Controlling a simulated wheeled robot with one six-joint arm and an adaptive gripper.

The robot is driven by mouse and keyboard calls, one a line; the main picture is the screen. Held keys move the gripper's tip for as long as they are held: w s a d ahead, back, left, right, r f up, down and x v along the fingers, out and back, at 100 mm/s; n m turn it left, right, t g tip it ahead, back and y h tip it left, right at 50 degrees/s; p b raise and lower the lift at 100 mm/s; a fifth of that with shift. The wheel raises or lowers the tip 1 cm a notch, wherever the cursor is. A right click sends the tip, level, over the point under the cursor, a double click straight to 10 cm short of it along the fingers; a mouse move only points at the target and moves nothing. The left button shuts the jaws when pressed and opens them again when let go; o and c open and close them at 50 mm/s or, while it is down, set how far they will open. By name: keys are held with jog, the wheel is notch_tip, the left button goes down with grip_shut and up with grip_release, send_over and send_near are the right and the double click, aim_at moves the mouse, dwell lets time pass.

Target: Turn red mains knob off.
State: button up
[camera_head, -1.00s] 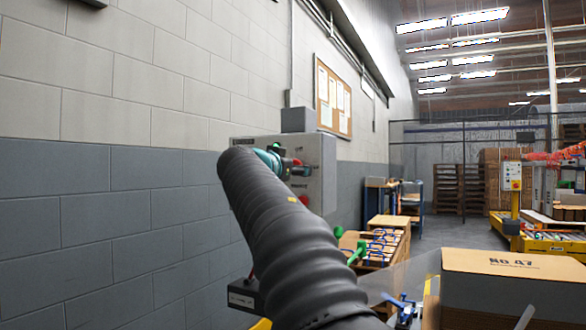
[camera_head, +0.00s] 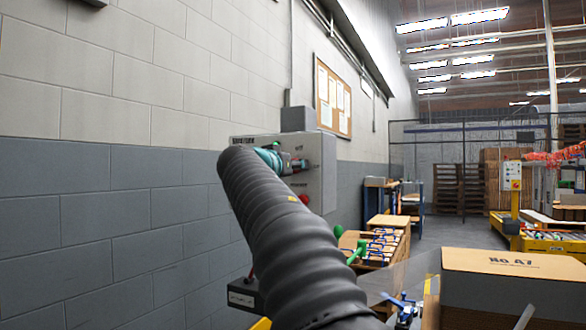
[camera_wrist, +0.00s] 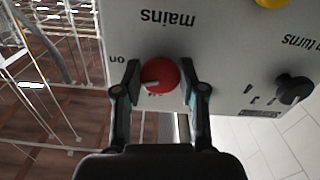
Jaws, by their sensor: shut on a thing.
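In the wrist view the red mains knob (camera_wrist: 162,72) sits on a light grey panel, between the two fingers of my gripper (camera_wrist: 160,80). The fingers are shut on it from both sides. A pale pointer mark on the knob points to the left in this view. The word "mains" reads upside down above it, and "on" stands just left of the left finger. The label below the knob is mostly hidden. In the head view my gripper (camera_head: 298,162) is at the front of the grey control box (camera_head: 323,185), and the mains knob cannot be made out there.
A black knob (camera_wrist: 293,90) marked "turns" and a yellow part (camera_wrist: 270,2) are on the same panel. A red button (camera_head: 304,200) sits below my gripper. A cardboard box (camera_head: 510,285) and crates (camera_head: 378,245) stand to the right.

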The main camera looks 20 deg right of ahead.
jog(key=shift+r+n+p, duration=0.15)
jog(key=shift+n+p, duration=1.6)
jog(key=shift+n, duration=5.15)
jog(key=o, duration=1.1)
jog(key=shift+o, duration=0.2)
jog(key=v, duration=1.2)
